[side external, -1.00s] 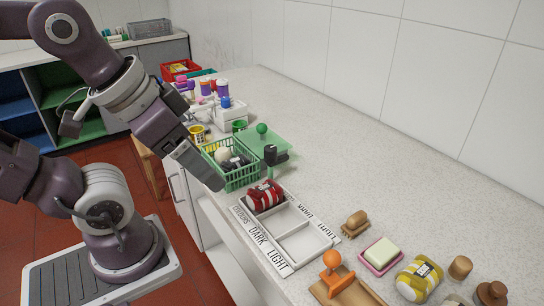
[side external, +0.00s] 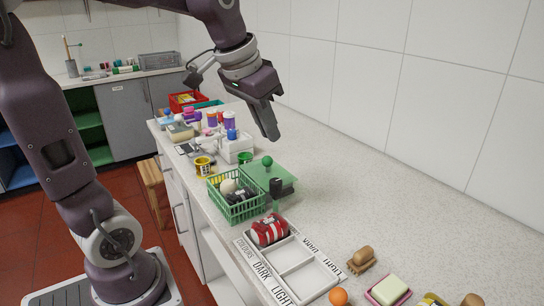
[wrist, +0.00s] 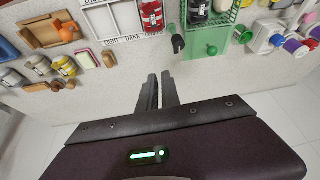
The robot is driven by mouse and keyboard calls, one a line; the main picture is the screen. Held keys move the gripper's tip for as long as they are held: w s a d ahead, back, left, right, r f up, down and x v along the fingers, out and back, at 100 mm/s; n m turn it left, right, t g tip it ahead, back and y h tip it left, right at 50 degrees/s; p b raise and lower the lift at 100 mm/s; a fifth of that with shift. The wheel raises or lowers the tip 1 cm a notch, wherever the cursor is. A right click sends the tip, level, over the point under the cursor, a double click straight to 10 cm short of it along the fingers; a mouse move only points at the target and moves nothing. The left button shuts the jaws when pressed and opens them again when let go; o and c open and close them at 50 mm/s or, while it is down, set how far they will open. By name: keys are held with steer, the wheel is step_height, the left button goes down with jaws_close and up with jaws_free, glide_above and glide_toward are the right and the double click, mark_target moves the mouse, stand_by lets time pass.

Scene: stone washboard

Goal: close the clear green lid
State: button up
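The clear green lid (side external: 282,175) is a flat panel with a round green knob (side external: 267,160). It lies to the right of the green basket (side external: 236,208), which is uncovered and holds a whitish ball and dark items. In the wrist view the lid (wrist: 207,36) and knob (wrist: 212,50) are at the upper right, beside the basket (wrist: 246,16). My gripper (side external: 271,134) is in the air above the counter, behind and above the lid, touching nothing visible. In the wrist view its fingers (wrist: 161,76) are close together with nothing seen between them.
A black-topped upright handle (side external: 276,188) stands at the lid's near edge. A sorting tray (side external: 295,257) with a red striped bundle (side external: 269,230) is nearer. Yellow (side external: 203,167) and green cups and bottles stand beyond the basket. The counter right of the lid is clear.

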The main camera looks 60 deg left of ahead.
steer(key=shift+n+g, duration=0.3)
steer(key=shift+n, duration=0.1)
steer(key=w+a+f, duration=0.1)
steer(key=w+a, duration=0.2)
steer(key=w+a+f, duration=0.1)
steer(key=w+a, duration=0.3)
steer(key=w+a+f, duration=0.1)
steer(key=w+a, duration=0.2)
steer(key=a, duration=0.1)
steer(key=shift+w+a+f, duration=0.15)
steer(key=shift+w+a, duration=0.05)
steer(key=shift+a, duration=0.05)
jaws_close()
glide_above(273, 169)
step_height(273, 169, down, 4)
steer(key=r, duration=0.1)
steer(key=f, duration=0.6)
steer(key=w+f, duration=0.1)
steer(key=f, duration=0.3)
steer(key=shift+w+a+f, duration=0.1)
steer(key=shift+s+d+f, duration=0.1)
steer(key=shift+s+d, duration=0.1)
steer(key=shift+s, duration=0.5)
steer(key=s, duration=1.1)
steer(key=shift+s, duration=0.4)
